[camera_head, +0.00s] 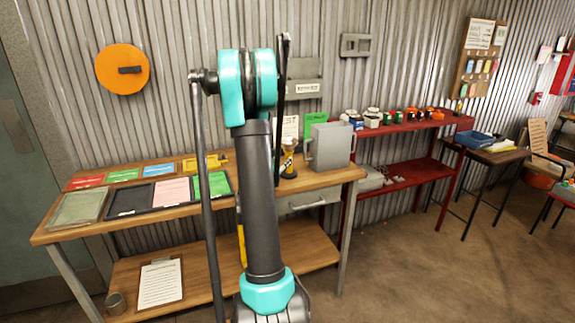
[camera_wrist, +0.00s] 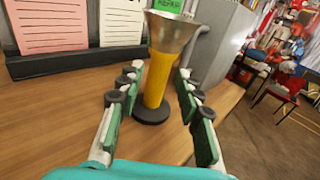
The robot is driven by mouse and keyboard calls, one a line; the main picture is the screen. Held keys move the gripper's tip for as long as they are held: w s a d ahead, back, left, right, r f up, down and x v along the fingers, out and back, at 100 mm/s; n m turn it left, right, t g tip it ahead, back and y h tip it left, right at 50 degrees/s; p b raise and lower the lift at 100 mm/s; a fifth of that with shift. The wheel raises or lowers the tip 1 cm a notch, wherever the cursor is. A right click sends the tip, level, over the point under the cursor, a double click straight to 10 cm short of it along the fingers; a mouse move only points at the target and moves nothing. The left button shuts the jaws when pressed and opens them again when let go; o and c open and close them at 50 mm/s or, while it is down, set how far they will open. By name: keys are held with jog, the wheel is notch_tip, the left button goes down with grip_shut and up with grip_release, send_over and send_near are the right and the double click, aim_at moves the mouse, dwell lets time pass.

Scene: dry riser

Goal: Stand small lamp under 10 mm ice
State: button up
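A lamp with a yellow body (camera_wrist: 157,82), a flared silver head and a round black base stands upright on the wooden bench top (camera_wrist: 60,110). It also shows in the head view, partly hidden beside my arm, as a small yellow and black lamp (camera_head: 289,160). My gripper (camera_wrist: 158,88) is open, its fingers on either side of the lamp's body with gaps showing. In the head view my arm hides the gripper. Coloured cards (camera_head: 155,171) and a dark tray (camera_head: 140,190) with pink and green sheets lie on the bench's left; no label for 10 mm ice is readable.
A grey box (camera_head: 330,146) stands right of the lamp. A flat grey-green tray (camera_head: 78,208) sits at the bench's left end. A red shelf (camera_head: 400,128) holds several small items. Open floor (camera_head: 420,260) lies to the right.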

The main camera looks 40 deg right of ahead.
jog(key=x, duration=1)
jog(key=shift+w+d, duration=0.1)
grip_shut()
